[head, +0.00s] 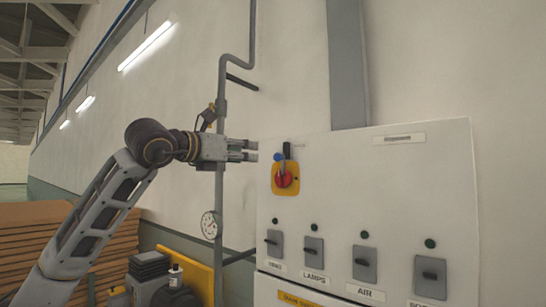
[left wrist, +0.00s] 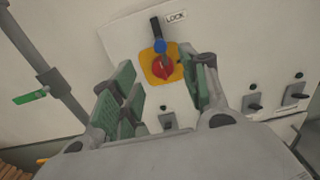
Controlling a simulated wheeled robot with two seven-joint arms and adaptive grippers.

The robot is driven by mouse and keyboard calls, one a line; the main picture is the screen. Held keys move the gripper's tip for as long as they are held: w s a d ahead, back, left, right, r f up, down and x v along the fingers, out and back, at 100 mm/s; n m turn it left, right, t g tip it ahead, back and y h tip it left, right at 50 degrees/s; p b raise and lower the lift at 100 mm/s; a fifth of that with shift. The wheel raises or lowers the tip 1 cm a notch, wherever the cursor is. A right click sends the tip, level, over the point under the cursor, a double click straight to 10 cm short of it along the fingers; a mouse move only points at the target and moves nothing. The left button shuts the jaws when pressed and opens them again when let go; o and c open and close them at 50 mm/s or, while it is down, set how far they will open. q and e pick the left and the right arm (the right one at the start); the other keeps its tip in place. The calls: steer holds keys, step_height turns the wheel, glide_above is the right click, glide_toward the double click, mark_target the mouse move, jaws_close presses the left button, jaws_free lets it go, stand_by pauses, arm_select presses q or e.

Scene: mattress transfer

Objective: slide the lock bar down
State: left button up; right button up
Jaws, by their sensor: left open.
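The lock bar (head: 286,150) is a short dark upright bar at the top of a yellow plate with a red rotary switch (head: 285,178). A blue knob (head: 278,157) sits beside it. In the left wrist view the dark bar (left wrist: 155,28) stands above the blue knob (left wrist: 158,46) and the red switch (left wrist: 162,69), with a LOCK label (left wrist: 176,17) at its upper right. My left gripper (head: 252,150) is open and empty, its fingers pointing right towards the bar, apart from it. Its green-padded fingers (left wrist: 160,90) frame the switch in the wrist view. My right gripper is out of view.
The white control panel (head: 370,160) has a row of grey switches, including LAMPS (head: 313,249) and AIR (head: 365,265), below. A vertical pipe (head: 219,190) with a gauge (head: 209,225) runs left of the panel. A yellow machine (head: 198,280) and stacked brown boards (head: 30,240) stand lower left.

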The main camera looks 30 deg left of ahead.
mark_target(276, 156)
arm_select(q)
steer(key=w+p, duration=0.1)
steer(key=w, duration=0.2)
steer(key=w+p, duration=0.1)
steer(key=w, duration=0.3)
steer(key=w+d+p, duration=0.1)
steer(key=w+p, duration=0.1)
steer(key=w, duration=0.2)
steer(key=shift+w, duration=0.25)
steer(key=shift+w+p, duration=0.4)
steer(key=shift+w, duration=0.55)
jaws_close()
